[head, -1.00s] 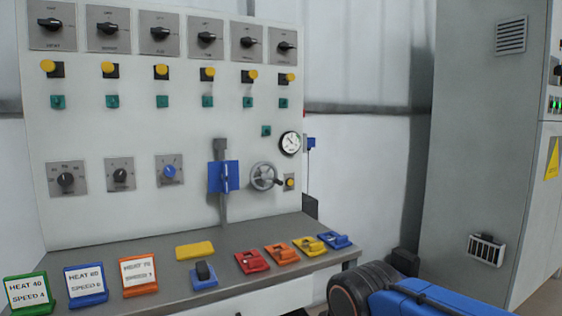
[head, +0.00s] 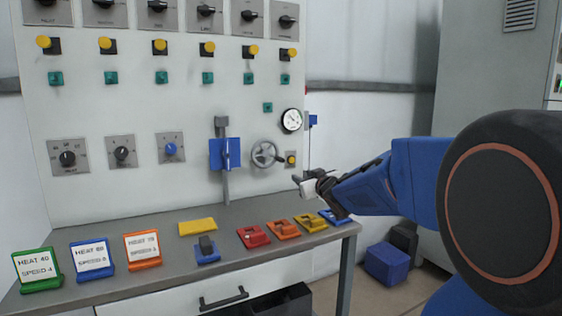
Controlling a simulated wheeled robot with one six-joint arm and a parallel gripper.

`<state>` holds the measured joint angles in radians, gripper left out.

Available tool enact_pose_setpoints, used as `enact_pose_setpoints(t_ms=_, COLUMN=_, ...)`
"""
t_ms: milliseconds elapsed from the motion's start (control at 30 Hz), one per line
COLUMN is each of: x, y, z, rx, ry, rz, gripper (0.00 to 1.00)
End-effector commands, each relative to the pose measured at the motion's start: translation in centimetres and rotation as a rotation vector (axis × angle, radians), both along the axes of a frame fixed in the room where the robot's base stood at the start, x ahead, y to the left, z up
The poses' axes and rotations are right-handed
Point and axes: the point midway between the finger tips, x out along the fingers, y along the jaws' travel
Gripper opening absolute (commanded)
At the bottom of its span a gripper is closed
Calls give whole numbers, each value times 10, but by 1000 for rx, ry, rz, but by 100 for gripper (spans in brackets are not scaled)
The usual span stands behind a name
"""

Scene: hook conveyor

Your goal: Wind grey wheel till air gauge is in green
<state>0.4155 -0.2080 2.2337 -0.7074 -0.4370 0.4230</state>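The grey wheel (head: 265,154) is a small spoked handwheel on the lower right of the white control panel. The round white air gauge (head: 291,120) sits just above and to its right. Its needle and any green zone are too small to read. My gripper (head: 302,184) is at the end of my blue arm, in front of the panel, below and right of the wheel and apart from it. Its fingers are small and dark against my arm, and I cannot tell whether they are open.
A yellow button (head: 291,160) sits right beside the wheel. A blue lever block (head: 225,153) is on its left. Several coloured switches, such as the red one (head: 253,236), line the grey desk (head: 150,284) below. A blue box (head: 387,263) stands on the floor at right.

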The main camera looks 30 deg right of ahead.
Motion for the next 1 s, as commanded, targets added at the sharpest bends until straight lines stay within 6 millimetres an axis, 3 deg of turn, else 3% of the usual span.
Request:
enact_pose_setpoints(t_ms=133, x=24, y=-12, z=8, rx=-9, ry=-70, rz=76, gripper=35)
enact_pose_setpoints(t_ms=533, x=53, y=-14, z=11, rx=-9, ry=-109, rz=131, gripper=35)
enact_pose_setpoints(t_ms=1000, x=134, y=-14, z=11, rx=-10, ry=-107, rz=130, gripper=35)
